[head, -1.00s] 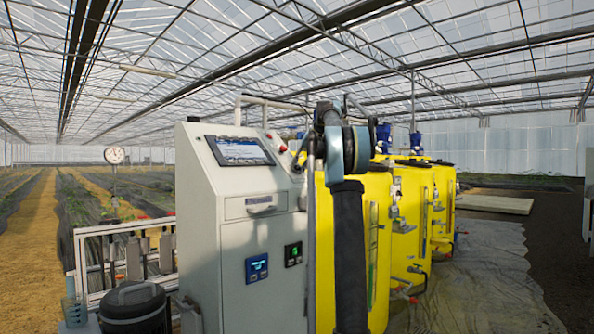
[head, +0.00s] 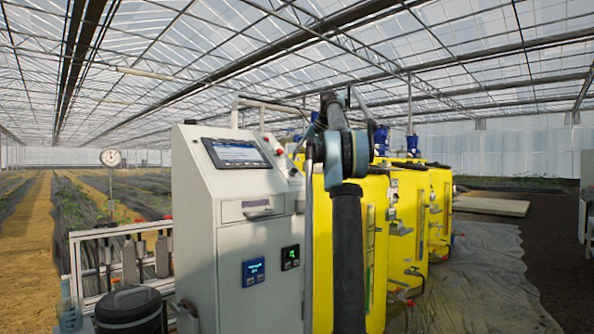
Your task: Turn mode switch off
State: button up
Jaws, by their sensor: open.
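The grey control cabinet (head: 240,230) stands left of centre, with a sloped top panel. A screen (head: 237,153) is on that slope. A red button (head: 280,152) and small controls (head: 293,171) sit at the slope's right end, beside my arm. I cannot tell which of these is the mode switch; it may be too small to make out or hidden by my arm. My arm rises in front of the cabinet's right side and bends at the top. My gripper cannot be made out; the arm's bend may hide it.
Yellow tanks (head: 405,225) stand right of the cabinet, partly behind my arm. A drawer handle (head: 258,214) sticks out from the cabinet front, above two small displays (head: 253,271). A black-lidded bucket (head: 130,308) stands at lower left. Open ground sheet (head: 480,280) lies at right.

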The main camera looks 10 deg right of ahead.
jog(key=v, duration=0.6)
dwell(0.5)
jog(key=s+a+f+g+h, duration=0.1)
jog(key=s+a+f, duration=0.2)
jog(key=s+f, duration=0.85)
jog(key=s+a+f+h, duration=0.25)
jog(key=s+f, duration=0.65)
jog(key=s, duration=0.5)
jog(key=s+f, duration=0.9)
jog(key=f, duration=0.3)
jog(key=s+f+h, duration=0.1)
jog(key=s+f, duration=0.8)
jog(key=f, duration=0.4)
jog(key=s+f+n+g+h, duration=0.1)
jog(key=s+f, duration=0.8)
jog(key=f, duration=0.3)
jog(key=shift+s+f, duration=0.15)
jog(key=shift+f, duration=0.05)
